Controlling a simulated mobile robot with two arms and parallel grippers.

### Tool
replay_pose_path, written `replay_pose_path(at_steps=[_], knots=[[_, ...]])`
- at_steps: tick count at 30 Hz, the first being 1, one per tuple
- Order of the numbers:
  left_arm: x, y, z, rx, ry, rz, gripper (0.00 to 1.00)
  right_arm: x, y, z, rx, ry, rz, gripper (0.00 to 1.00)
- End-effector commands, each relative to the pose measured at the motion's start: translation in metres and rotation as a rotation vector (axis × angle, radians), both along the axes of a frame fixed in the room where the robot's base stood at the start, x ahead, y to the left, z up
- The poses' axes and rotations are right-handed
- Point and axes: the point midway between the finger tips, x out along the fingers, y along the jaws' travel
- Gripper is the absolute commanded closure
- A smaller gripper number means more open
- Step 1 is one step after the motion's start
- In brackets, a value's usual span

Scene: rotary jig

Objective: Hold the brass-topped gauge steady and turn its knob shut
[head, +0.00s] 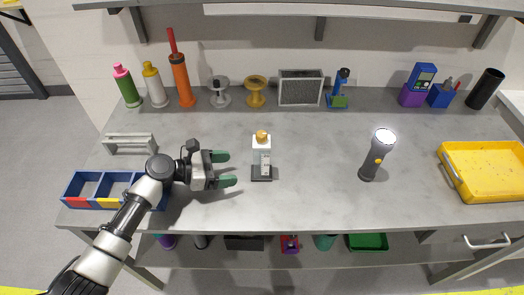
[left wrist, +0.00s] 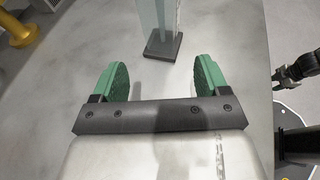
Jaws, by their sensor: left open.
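The gauge (head: 262,158) stands upright near the middle of the table, with a pale body, a dark square base and a brass knob (head: 262,136) on top. In the left wrist view its lower body and base (left wrist: 163,46) show beyond my fingertips; its top is cut off. My left gripper (head: 226,169) is open and empty, to the left of the gauge, its green fingers pointing at it with a gap between. It also shows in the left wrist view (left wrist: 160,77). What looks like my right gripper (left wrist: 300,68) is at that view's right edge, away from the gauge.
A grey flashlight (head: 376,155) stands right of the gauge, and a yellow tray (head: 447,172) at the far right. A blue divided box (head: 66,190) and a grey rack (head: 130,138) are at the left. Bottles and tools line the back. Table around the gauge is clear.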

Motion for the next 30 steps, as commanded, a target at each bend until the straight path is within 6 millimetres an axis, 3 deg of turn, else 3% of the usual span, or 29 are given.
replay_pose_path(at_steps=[3, 7, 11, 18, 30], knots=[[0.004, -0.014, -0.007, -0.002, -0.001, -0.003, 0.25, -0.02, -0.001, -0.012, -0.002, 0.03, 0.0, 0.57], [0.009, -0.032, -0.014, -0.002, -0.002, -0.002, 0.25, -0.032, -0.002, -0.023, -0.005, 0.049, 0.0, 0.57], [0.015, -0.049, -0.019, -0.001, -0.003, -0.003, 0.25, -0.029, -0.003, -0.033, -0.006, 0.046, 0.0, 0.57], [0.022, -0.075, -0.024, -0.001, -0.001, -0.002, 0.25, -0.009, -0.002, -0.028, -0.004, 0.012, 0.0, 0.57], [0.026, -0.085, -0.027, 0.002, -0.002, -0.002, 0.25, -0.015, -0.003, -0.029, -0.004, 0.022, 0.0, 0.57]])
